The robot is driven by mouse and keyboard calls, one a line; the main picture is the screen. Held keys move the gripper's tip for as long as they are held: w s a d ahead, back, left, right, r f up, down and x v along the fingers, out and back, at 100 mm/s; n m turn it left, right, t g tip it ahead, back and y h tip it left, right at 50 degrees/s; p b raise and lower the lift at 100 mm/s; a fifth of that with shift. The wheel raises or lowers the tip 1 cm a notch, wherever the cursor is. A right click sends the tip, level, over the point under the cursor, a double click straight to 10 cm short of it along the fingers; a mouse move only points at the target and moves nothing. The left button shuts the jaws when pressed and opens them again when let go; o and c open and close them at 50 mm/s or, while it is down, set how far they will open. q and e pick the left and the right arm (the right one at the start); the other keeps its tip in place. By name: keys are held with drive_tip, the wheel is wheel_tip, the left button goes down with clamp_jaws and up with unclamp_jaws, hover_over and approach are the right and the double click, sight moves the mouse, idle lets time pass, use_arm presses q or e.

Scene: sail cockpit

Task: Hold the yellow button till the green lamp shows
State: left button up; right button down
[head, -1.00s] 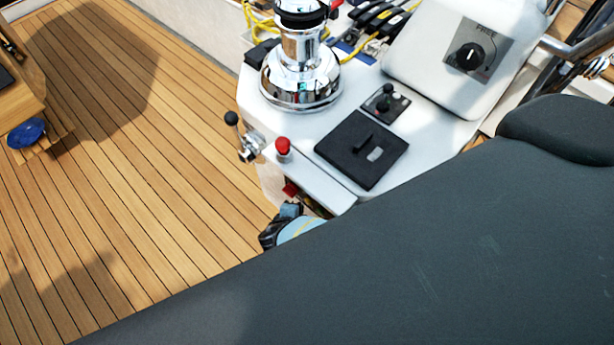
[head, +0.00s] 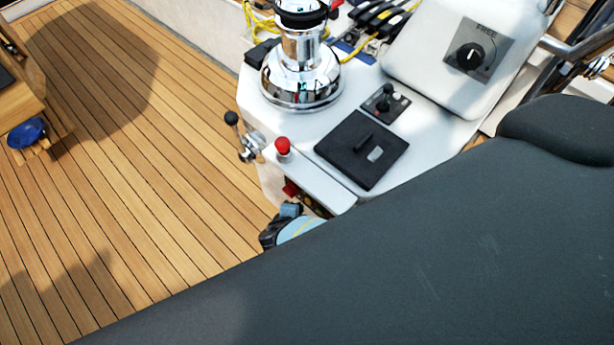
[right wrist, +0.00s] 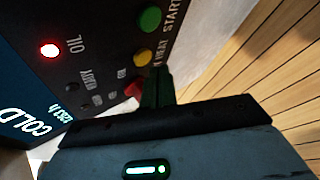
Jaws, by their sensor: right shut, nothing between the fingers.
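In the right wrist view the yellow button (right wrist: 145,57), marked as a heat button, sits on a dark panel (right wrist: 100,45) between a green START button (right wrist: 149,19) and a red button (right wrist: 134,90). My right gripper (right wrist: 158,76) is shut and empty. Its dark fingertips are close to the yellow button's edge; I cannot tell if they touch it. A small lamp (right wrist: 73,87) by the READY label is dark. The OIL lamp (right wrist: 50,50) glows red. The screen (right wrist: 22,115) reads COLD. My left gripper is not in view.
In the head view a white console carries a chrome winch (head: 300,75), a red-topped knob (head: 283,147), a lever (head: 240,135) and a black hatch (head: 345,165). Bare teak deck (head: 120,180) lies to the left, with a blue item (head: 27,133) at its far left edge.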

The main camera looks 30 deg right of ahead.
drive_tip(key=shift+d, duration=0.15)
idle(0.6)
drive_tip(key=shift+w+d, duration=0.15)
drive_tip(key=shift+d, duration=0.15)
drive_tip(key=shift+w+d, duration=0.2)
drive_tip(key=shift+d, duration=0.25)
idle(3.1)
drive_tip(key=shift+a, duration=0.1)
idle(1.6)
drive_tip(key=shift+s+a, duration=0.35)
drive_tip(key=shift+a, duration=0.4)
drive_tip(key=shift+a, duration=0.15)
drive_tip(key=shift+s+a+b, duration=0.15)
drive_tip(key=shift+s+a, duration=0.15)
drive_tip(key=shift+a, duration=0.45)
drive_tip(key=shift+s+a+b, duration=0.2)
drive_tip(key=shift+s+a, duration=0.05)
drive_tip(key=shift+a, duration=0.5)
drive_tip(key=shift+s+a+b, duration=0.15)
drive_tip(key=shift+s+a, duration=0.15)
drive_tip(key=shift+a, duration=0.45)
